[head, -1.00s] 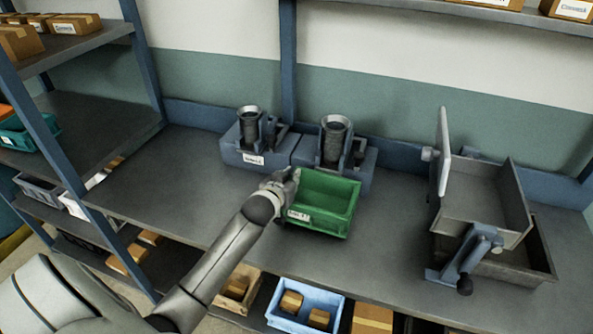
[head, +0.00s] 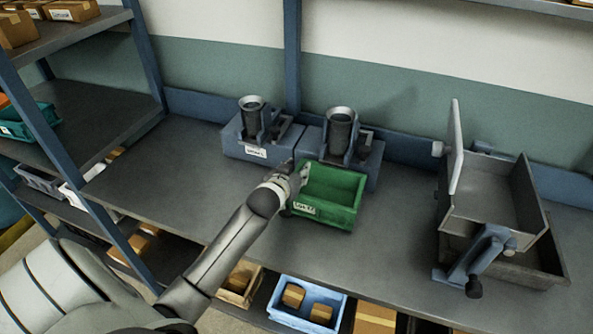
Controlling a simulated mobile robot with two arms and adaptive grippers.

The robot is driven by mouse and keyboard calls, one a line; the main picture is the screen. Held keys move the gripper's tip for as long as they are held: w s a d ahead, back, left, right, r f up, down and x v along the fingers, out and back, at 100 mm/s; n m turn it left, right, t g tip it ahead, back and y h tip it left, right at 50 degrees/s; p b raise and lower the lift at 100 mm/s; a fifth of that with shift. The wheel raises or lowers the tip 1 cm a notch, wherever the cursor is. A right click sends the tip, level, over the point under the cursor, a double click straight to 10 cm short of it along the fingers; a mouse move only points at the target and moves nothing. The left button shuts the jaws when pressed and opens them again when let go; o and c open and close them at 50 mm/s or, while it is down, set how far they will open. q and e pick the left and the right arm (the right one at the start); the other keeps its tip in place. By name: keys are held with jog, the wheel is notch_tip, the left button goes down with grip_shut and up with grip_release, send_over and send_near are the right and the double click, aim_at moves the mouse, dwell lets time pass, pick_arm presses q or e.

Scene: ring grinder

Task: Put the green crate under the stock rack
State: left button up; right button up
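The green crate (head: 329,196) sits on the grey workbench in front of two grinder-like machines, with a small white label on its front. It looks empty. My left gripper (head: 298,177) is at the crate's left wall, touching or very near it. Its fingers are small and partly hidden by the wrist, so I cannot tell whether they are closed on the rim. The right gripper is not in view. Which structure is the stock rack is not marked; a shelf rack (head: 104,107) stands at the left, and a grey tilted bin on a stand (head: 493,190) is at the right.
The two machines (head: 258,134) stand behind the crate against the wall. Below the bench front are a blue bin (head: 306,304) with boxes and a wooden bin (head: 240,284). The bench is clear between the crate and the tilted bin, and left of the machines.

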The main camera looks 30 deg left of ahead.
pick_arm(q)
jog(key=shift+r, duration=0.15)
jog(key=v, duration=1.2)
jog(key=shift+b, duration=0.4)
jog(key=s+d+f+g, duration=0.1)
jog(key=s+d+f, duration=0.1)
jog(key=s, duration=0.1)
jog(key=s+d+f+m+g+h, duration=0.1)
jog(key=s+d+f, duration=0.1)
jog(key=f, duration=0.1)
jog(key=s+d+f+m+g, duration=0.1)
jog(key=s+d+f+g, duration=0.1)
jog(key=s+f, duration=0.1)
jog(key=shift+s+d, duration=0.25)
jog(key=shift+s, duration=0.15)
jog(key=s+d+f+m+g+h, duration=0.1)
jog(key=s+d+f+g, duration=0.2)
jog(key=s, duration=0.5)
jog(key=s+d+f+m+g+h, duration=0.1)
jog(key=s+d+m+g, duration=0.15)
jog(key=s+d, duration=0.35)
notch_tip(320, 180, down, 25)
jog(key=s+g, duration=0.1)
jog(key=s, duration=0.1)
jog(key=s+a+f, duration=0.2)
jog(key=s+f, duration=0.6)
jog(key=f, duration=0.1)
jog(key=s+a+f+g, duration=0.1)
jog(key=s+a+f, duration=0.1)
jog(key=s+f, duration=0.7)
